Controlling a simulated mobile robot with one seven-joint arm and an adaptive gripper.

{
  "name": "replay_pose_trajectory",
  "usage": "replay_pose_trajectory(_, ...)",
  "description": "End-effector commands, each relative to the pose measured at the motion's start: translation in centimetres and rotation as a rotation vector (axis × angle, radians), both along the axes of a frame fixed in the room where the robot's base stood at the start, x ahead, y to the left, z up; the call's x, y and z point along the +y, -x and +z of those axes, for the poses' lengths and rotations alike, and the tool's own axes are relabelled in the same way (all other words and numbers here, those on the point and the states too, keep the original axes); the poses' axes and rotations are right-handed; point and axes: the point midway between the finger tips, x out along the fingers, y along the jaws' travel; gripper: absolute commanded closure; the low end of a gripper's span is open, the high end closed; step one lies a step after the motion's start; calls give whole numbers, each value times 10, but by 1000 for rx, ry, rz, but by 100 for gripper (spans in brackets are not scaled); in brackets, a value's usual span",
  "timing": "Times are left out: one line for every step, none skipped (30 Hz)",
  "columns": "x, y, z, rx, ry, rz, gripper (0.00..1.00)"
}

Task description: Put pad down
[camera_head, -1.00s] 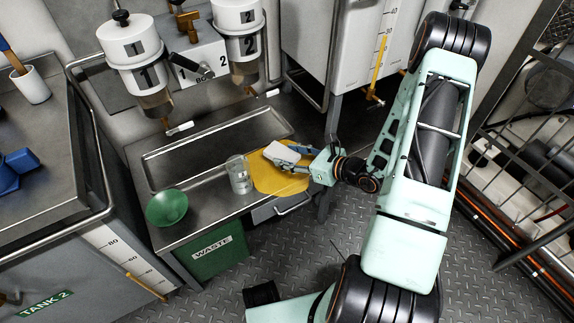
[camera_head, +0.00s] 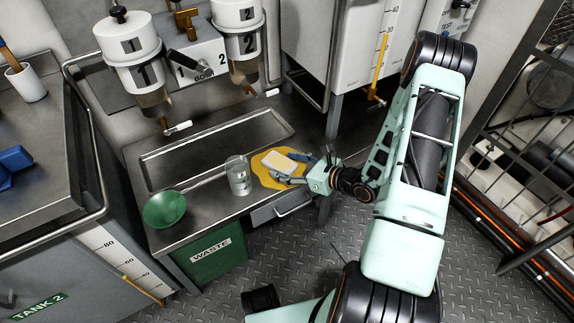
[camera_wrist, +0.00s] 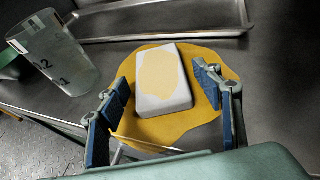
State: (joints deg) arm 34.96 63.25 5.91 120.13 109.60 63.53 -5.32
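The pad (camera_head: 279,164) is a pale block with a yellow stain on its upper face. It lies flat on a yellow patch (camera_head: 271,182) on the steel counter near the front edge. In the wrist view the pad (camera_wrist: 165,92) sits in the middle of the yellow patch (camera_wrist: 150,131). My gripper (camera_wrist: 160,105) is open, with blue-padded fingers spread left and right of the pad's near end. Gaps show between both fingers and the pad. In the head view my gripper (camera_head: 298,169) is low at the pad's right side.
A clear beaker (camera_head: 238,176) stands close left of the patch, and also shows in the wrist view (camera_wrist: 55,55). A green bowl (camera_head: 165,209) sits further left. A shallow tray recess (camera_head: 160,175) lies behind. Numbered dispensers (camera_head: 130,40) hang above.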

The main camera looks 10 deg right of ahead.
Motion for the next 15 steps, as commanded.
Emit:
replay_pose_trajectory(0,0,0,0,0,0,38)
replay_pose_trajectory(0,0,0,0,0,0,38)
replay_pose_trajectory(0,0,0,0,0,0,38)
replay_pose_trajectory(0,0,0,0,0,0,38)
replay_pose_trajectory(0,0,0,0,0,0,38)
replay_pose_trajectory(0,0,0,0,0,0,38)
replay_pose_trajectory(0,0,1,0,0,0,38)
replay_pose_trajectory(0,0,1,0,0,0,38)
replay_pose_trajectory(0,0,3,0,0,0,38)
replay_pose_trajectory(0,0,4,0,0,0,38)
replay_pose_trajectory(0,0,7,0,0,0,38)
replay_pose_trajectory(0,0,10,0,0,0,38)
replay_pose_trajectory(-2,2,12,1,1,-2,38)
replay_pose_trajectory(-7,6,13,1,2,-4,38)
replay_pose_trajectory(-12,12,16,1,2,-4,38)
